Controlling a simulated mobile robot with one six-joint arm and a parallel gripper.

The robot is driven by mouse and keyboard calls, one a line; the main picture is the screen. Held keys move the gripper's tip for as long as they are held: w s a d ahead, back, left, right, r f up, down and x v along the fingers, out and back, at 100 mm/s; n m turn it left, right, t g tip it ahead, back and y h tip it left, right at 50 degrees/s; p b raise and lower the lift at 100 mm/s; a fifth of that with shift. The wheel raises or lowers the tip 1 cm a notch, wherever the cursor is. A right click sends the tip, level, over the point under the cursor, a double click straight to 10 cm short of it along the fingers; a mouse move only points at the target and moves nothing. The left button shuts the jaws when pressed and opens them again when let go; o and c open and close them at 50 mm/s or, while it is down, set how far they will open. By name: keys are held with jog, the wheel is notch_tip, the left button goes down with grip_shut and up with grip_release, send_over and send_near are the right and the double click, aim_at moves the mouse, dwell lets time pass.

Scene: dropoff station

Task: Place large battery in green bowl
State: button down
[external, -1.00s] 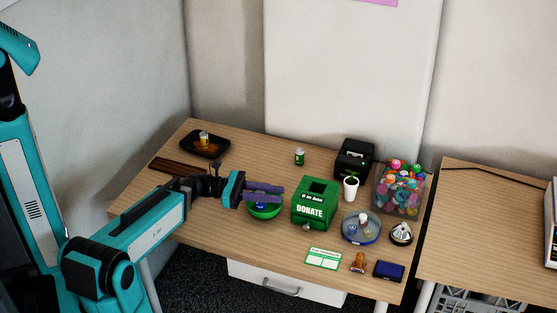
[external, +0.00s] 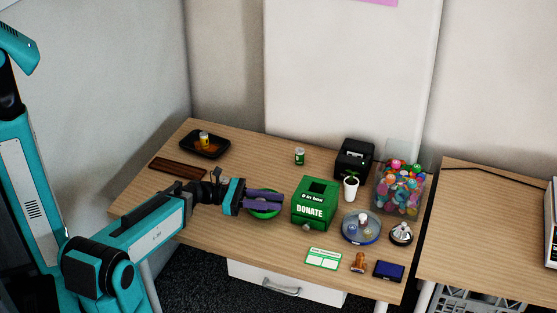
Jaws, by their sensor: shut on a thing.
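The green bowl (external: 265,216) sits on the table, left of the donate box, and is partly covered by my gripper. My gripper (external: 281,200) has purple fingers that reach level across the top of the bowl. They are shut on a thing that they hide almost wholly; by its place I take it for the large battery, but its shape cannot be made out. Whether it touches the bowl is hidden.
The green donate box (external: 314,204) stands just right of my fingertips. A green-and-white cylinder (external: 299,157) stands behind. A black tray (external: 216,152) holds a yellow-and-white cylinder (external: 204,138). A round blue dish (external: 351,236) and a clear bin (external: 385,210) are further right.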

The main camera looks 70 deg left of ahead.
jog(key=c, duration=1.4)
grip_release()
jog(key=shift+c, duration=0.2)
jog(key=shift+r, duration=0.1)
jog(key=shift+r, duration=0.35)
jog(key=shift+s+a+f, duration=0.1)
jog(key=shift+s+a, duration=0.15)
jog(key=shift+s, duration=0.1)
jog(key=shift+b+v, duration=0.8)
jog(key=shift+v, duration=4.8)
